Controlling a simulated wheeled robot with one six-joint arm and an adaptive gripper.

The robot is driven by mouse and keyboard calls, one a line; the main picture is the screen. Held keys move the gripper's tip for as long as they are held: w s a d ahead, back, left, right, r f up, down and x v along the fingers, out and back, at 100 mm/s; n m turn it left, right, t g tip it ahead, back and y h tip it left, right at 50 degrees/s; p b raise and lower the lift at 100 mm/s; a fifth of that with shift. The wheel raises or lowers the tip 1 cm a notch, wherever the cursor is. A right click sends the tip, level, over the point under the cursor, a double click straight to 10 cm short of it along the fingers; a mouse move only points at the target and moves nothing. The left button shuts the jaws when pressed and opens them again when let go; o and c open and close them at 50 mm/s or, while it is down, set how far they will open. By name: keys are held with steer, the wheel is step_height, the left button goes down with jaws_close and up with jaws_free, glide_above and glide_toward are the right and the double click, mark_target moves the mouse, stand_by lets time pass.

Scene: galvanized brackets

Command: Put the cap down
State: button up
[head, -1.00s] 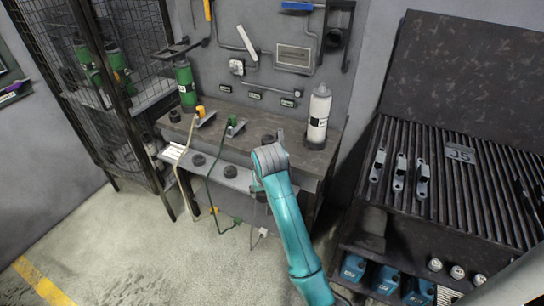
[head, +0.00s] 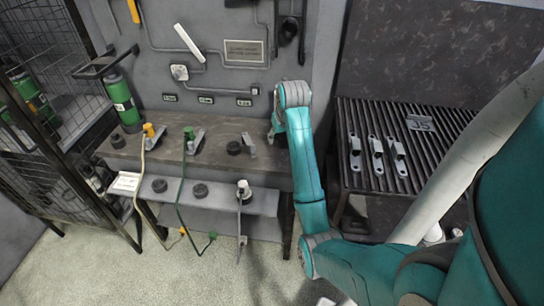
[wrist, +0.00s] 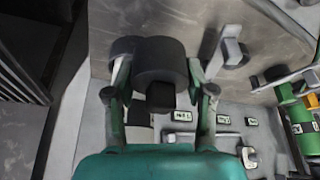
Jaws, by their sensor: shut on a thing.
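My gripper (wrist: 159,72) is shut on a black round cap (wrist: 160,58) in the wrist view, with one finger on each side of it. A dark shape (wrist: 124,46) shows just behind the cap at its left; I cannot tell what it is. In the head view my gripper (head: 273,128) is at the right part of the dark workbench (head: 215,128), near the back panel. The held cap is hidden there by my arm. I cannot tell whether the cap touches the bench top.
A bracket (head: 249,146) and another black cap (head: 234,148) stand left of my gripper. Two black caps (head: 200,190) sit on the lower shelf, beside green and pale cables. A green bottle (head: 122,102) stands at the left. A ribbed rack (head: 432,165) with brackets is at the right.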

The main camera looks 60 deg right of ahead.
mark_target(278, 159)
steer(key=shift+f, duration=4.4)
steer(key=shift+f, duration=0.15)
steer(key=o, duration=1.1)
steer(key=shift+o, duration=0.2)
